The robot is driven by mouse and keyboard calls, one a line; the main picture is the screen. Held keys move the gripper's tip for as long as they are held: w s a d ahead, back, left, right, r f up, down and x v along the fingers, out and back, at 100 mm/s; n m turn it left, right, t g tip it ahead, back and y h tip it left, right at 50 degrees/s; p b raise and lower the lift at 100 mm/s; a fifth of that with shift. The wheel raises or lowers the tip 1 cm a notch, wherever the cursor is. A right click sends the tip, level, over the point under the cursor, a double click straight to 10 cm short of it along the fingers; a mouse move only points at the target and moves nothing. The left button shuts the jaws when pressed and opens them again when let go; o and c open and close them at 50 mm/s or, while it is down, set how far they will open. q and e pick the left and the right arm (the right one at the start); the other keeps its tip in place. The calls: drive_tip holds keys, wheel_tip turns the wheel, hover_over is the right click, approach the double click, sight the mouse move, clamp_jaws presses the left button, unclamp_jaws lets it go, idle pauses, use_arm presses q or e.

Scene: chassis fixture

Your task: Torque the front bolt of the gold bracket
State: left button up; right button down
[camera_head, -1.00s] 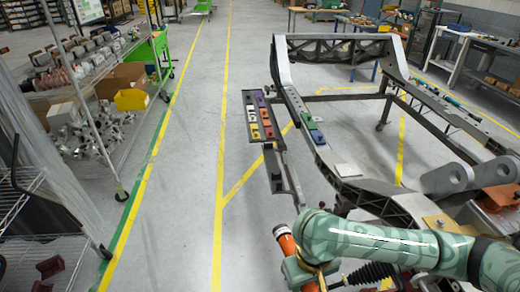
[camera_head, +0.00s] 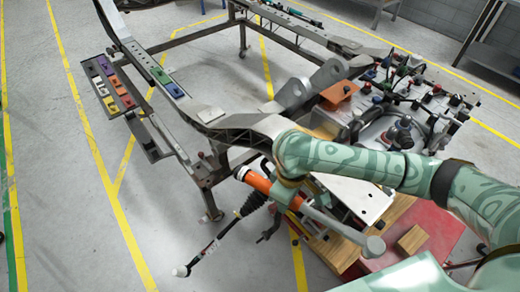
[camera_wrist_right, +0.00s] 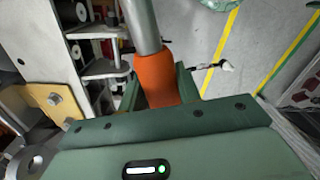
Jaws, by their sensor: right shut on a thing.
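My right gripper (camera_head: 284,188) is shut on the orange handle of a torque wrench (camera_head: 257,181). The wrench's grey shaft runs to the lower right, ending in a round head. In the right wrist view the orange handle (camera_wrist_right: 156,78) sits between the green fingers and the shaft points up, away from the gripper. The gold bracket (camera_wrist_right: 65,112) lies at the left of that view, apart from the wrench, with a silver bolt head on it. In the head view my right arm hides most of the bracket area. I cannot tell which bolt is the front one. My left gripper is not in view.
The chassis frame (camera_head: 212,117) fills the middle, with coloured blocks along its rail. A side tray (camera_head: 102,88) holds more blocks. A red-topped cart (camera_head: 425,243) with wooden blocks stands at lower right. Open floor lies on the left.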

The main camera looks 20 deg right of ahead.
use_arm(q)
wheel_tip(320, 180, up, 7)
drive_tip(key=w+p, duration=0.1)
drive_tip(key=p, duration=0.5)
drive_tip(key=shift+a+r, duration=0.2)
use_arm(e)
drive_tip(key=w+a+r+n, duration=0.2)
drive_tip(key=w+r+n, duration=0.1)
drive_tip(key=w+n, duration=0.2)
drive_tip(key=w+a+r+n, duration=0.3)
drive_tip(key=w+n, duration=0.1)
drive_tip(key=n, duration=0.5)
drive_tip(key=shift+w+r+n, duration=0.3)
drive_tip(key=shift+w+r, duration=0.05)
drive_tip(key=shift+w, duration=0.05)
use_arm(q)
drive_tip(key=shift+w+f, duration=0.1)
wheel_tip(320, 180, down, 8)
drive_tip(key=b, duration=0.8)
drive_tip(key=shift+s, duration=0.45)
use_arm(e)
wheel_tip(320, 180, down, 6)
drive_tip(key=shift+f, duration=0.15)
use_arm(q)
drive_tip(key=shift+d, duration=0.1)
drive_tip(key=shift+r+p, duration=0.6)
use_arm(e)
drive_tip(key=shift+s, duration=0.1)
